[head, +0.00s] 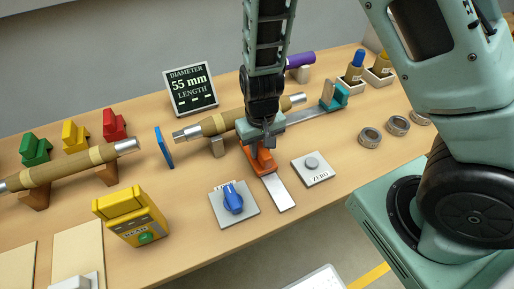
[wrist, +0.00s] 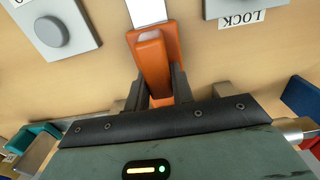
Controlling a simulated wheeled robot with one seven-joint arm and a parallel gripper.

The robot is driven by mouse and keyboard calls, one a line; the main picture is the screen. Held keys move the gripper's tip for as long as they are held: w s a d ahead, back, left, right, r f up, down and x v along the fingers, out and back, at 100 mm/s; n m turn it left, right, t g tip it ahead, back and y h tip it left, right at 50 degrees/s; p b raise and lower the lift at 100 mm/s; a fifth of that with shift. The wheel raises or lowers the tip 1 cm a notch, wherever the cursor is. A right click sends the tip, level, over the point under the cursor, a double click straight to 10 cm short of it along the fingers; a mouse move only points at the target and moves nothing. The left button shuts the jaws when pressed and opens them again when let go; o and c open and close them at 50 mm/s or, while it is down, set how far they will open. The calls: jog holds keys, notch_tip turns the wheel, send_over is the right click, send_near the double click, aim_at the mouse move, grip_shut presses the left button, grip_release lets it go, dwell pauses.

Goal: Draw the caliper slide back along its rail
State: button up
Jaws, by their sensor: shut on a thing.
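The orange caliper slide (head: 264,163) sits at the back end of a short metal rail strip (head: 280,193) that runs toward the front of the bench. In the wrist view the orange slide (wrist: 152,52) stands between the two dark fingers of my gripper (wrist: 160,88), with the strip (wrist: 147,11) beyond it. My gripper (head: 262,140) comes down from above and is shut on the slide. The fingers hide part of the slide. The diameter display (head: 191,89) reads 55 mm, with dashes for length.
A brown bushing with metal ends (head: 216,124) lies just behind my gripper, between a blue plate (head: 163,147) and a teal block (head: 336,96). A blue knob (head: 233,200) and a ZERO button (head: 313,167) flank the strip. A yellow reader (head: 133,215) stands left.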

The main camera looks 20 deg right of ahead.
jog(key=shift+s+b, duration=0.75)
jog(key=shift+s, duration=3.15)
jog(key=shift+d+r+p, duration=0.1)
jog(key=shift+p, duration=0.25)
jog(key=shift+s+p, duration=0.1)
jog(key=shift+p, duration=0.3)
jog(key=shift+s+d+f+p, duration=0.2)
jog(key=shift+s+p, duration=0.2)
jog(key=shift+p, duration=0.95)
jog(key=shift+s+p, duration=0.45)
jog(key=shift+p, duration=0.95)
jog(key=o, duration=1.1)
jog(key=shift+c, duration=0.2)
